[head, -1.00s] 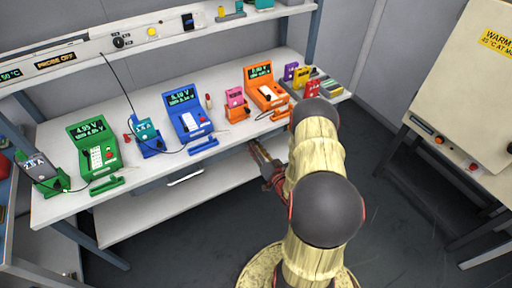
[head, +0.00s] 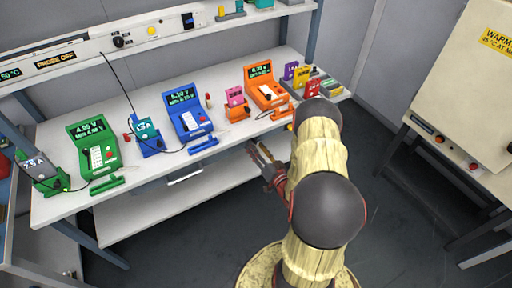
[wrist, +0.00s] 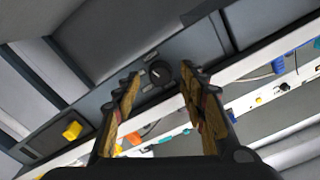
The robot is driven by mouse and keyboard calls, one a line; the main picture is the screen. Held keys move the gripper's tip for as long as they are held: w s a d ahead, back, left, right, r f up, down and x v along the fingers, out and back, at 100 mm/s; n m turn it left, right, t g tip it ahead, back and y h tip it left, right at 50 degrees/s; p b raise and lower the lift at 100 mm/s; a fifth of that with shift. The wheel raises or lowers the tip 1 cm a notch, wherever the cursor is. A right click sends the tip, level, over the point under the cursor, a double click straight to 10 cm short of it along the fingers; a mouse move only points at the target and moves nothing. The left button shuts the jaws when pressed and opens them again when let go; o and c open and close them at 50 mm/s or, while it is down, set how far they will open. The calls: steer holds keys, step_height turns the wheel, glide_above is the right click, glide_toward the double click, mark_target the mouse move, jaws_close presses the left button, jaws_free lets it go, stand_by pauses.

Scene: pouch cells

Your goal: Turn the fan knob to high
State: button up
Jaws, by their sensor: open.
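A round dark knob (wrist: 160,72) with a light pointer mark sits on a dark grey panel (wrist: 100,100) in the wrist view. I take it for the fan knob; I cannot read any setting label. My gripper (wrist: 158,88) is open, with one finger on each side of the knob in the picture. I cannot see contact, and there seems to be a gap. In the head view my gripper (head: 256,153) is at the bench's front edge, pointing toward the bench, and this knob cannot be made out there.
The white bench (head: 135,184) carries a green tester (head: 95,150), a blue tester (head: 188,112) and an orange tester (head: 264,88), with colored cells between. Another black knob (head: 119,42) is on the upper shelf's front. A cream cabinet (head: 455,90) stands at right. A yellow block (wrist: 72,130) shows in the wrist view.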

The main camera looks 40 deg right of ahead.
steer(key=v, duration=0.7)
steer(key=w+a+r+n+y+p, duration=0.2)
steer(key=w+a+r+p, duration=0.25)
steer(key=a, duration=0.25)
steer(key=s+d+f+n+g+h+p, duration=0.25)
steer(key=d+n+g+h, duration=0.25)
steer(key=n, duration=0.5)
steer(key=b+x, duration=0.2)
steer(key=x, duration=0.5)
steer(key=shift+r+t, duration=0.3)
steer(key=shift+r, duration=0.05)
steer(key=shift+w, duration=0.1)
steer(key=shift+c, duration=0.2)
jaws_close()
